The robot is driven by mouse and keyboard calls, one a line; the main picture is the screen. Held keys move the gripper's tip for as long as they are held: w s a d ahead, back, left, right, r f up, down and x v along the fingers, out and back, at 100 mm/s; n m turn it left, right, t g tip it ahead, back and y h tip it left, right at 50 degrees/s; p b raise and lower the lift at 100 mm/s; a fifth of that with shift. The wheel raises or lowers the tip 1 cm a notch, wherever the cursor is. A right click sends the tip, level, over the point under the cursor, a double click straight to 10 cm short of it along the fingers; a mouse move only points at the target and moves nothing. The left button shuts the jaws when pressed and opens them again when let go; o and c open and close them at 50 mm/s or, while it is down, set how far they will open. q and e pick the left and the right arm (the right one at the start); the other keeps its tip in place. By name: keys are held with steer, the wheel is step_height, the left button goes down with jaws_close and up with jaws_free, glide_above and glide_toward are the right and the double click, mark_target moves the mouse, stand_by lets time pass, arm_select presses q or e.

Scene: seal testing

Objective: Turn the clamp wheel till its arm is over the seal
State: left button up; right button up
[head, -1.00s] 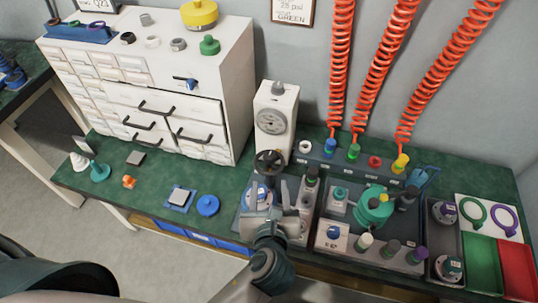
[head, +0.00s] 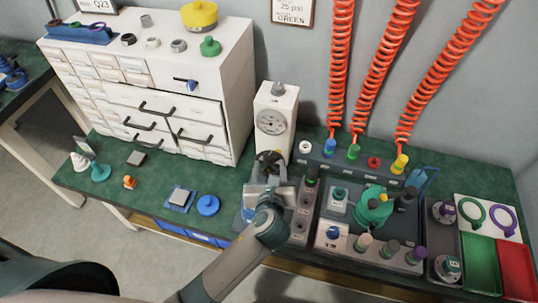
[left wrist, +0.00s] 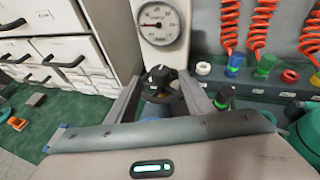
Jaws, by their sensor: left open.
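The black clamp wheel (head: 268,158) stands in front of the white gauge column. It also shows in the left wrist view (left wrist: 160,84), between the fingers. My left gripper (head: 270,178) is open, with one finger on each side of the wheel in the wrist view. I cannot tell whether either finger touches it. The clamp arm and the seal are hidden behind my gripper and wrist; only a bit of the blue base (head: 247,214) shows. My right gripper is not in view.
The gauge column (head: 276,105) stands right behind the wheel. A block with dark-topped fittings (head: 303,215) is close on the right, with a teal-green device (head: 374,207) beyond. A blue disc (head: 207,205) lies to the left. Red coiled hoses (head: 338,70) hang at the back.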

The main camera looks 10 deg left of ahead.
mark_target(269, 158)
arm_select(q)
steer(key=x, duration=0.6)
steer(key=shift+w+a+f, duration=0.1)
steer(key=shift+w+f, duration=0.1)
steer(key=shift+w, duration=0.1)
jaws_close()
